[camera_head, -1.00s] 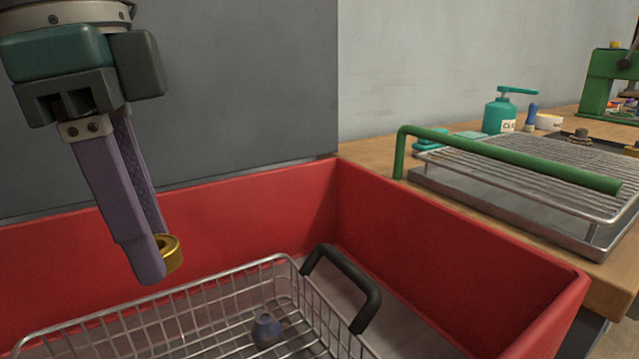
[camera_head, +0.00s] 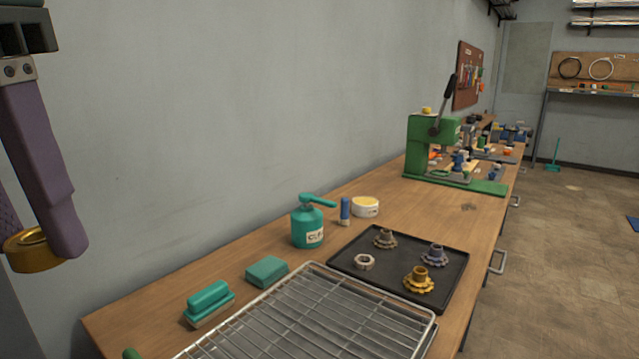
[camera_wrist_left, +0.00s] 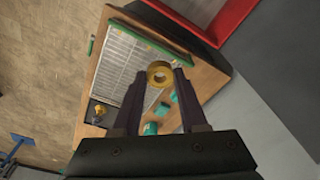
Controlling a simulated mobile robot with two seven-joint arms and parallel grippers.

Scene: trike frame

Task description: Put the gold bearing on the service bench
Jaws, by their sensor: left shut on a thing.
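The gold bearing (camera_head: 35,262) is a short ring held between the purple fingertips of my left gripper (camera_head: 38,236), at the left edge of the head view. In the left wrist view the bearing (camera_wrist_left: 159,65) sits between the two fingertips, its hole facing the camera. My left gripper is shut on it, up in the air. The service bench (camera_head: 425,212) is a long wooden top along the grey wall, to the right of the gripper. The wrist view shows the bench (camera_wrist_left: 205,78) beyond the bearing. My right gripper is in neither view.
On the bench are a wire rack (camera_head: 320,320), a black tray (camera_head: 345,262) with several gear-like parts, a teal can (camera_head: 307,228), a teal brush (camera_head: 208,300), a teal block (camera_head: 267,271) and a green press (camera_head: 420,145). Bare wood shows between tray and press.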

